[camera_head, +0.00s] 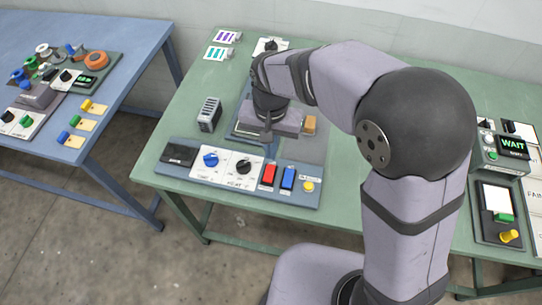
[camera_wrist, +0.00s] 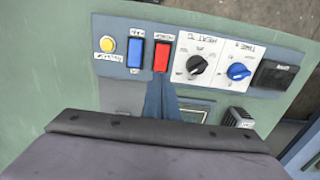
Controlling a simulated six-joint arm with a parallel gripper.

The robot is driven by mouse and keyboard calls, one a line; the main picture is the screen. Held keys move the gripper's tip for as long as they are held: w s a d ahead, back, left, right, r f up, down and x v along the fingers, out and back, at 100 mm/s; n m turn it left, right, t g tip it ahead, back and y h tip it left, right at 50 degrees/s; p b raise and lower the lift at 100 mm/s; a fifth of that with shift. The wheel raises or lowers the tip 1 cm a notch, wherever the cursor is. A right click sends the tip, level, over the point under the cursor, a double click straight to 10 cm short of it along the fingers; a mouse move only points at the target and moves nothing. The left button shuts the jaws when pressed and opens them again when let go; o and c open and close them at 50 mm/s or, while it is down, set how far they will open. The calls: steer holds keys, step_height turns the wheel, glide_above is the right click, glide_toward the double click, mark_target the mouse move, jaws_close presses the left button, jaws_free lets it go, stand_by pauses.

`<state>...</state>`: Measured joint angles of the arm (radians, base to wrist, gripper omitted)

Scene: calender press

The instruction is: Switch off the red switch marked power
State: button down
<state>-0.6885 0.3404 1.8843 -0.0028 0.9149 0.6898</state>
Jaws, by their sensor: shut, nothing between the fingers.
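The red switch (camera_head: 268,174) is a rectangular rocker on the front control panel (camera_head: 190,172), between the white dial plates and a blue rocker. It also shows in the wrist view (camera_wrist: 162,57), with a small white label I cannot read clearly. My gripper (camera_head: 267,136) is shut and empty, pointing down behind the red switch in the head view. In the wrist view its narrow fingers (camera_wrist: 160,98) line up with the switch's near end. I cannot tell whether they touch it. Whether the switch is on or off is not clear.
The blue rocker (camera_head: 288,178) and yellow button (camera_head: 308,187) sit right of the red switch. The HEAT dial (camera_head: 244,166) and a blue dial (camera_head: 211,160) sit left. A grey slotted block (camera_head: 209,114) stands behind the panel. A WAIT display (camera_head: 513,145) is at right.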

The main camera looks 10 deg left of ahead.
mark_target(270, 170)
steer(key=shift+f+p, duration=0.55)
steer(key=shift+f, duration=2)
steer(key=shift+w, duration=0.1)
steer(key=shift+f+g, duration=0.15)
steer(key=shift+g, duration=0.15)
steer(key=shift+s+p, duration=0.2)
steer(key=shift+p, duration=0.2)
steer(key=shift+s+r, duration=0.35)
steer(key=shift+s, duration=0.2)
steer(key=shift+p, duration=0.3)
steer(key=shift+w+r+p, duration=0.1)
steer(key=shift+r+p, duration=0.35)
steer(key=shift+r, duration=0.05)
step_height(270, 170, up, 13)
steer(key=w, duration=0.2)
steer(key=shift+w+f, duration=0.15)
steer(key=shift+w, duration=0.2)
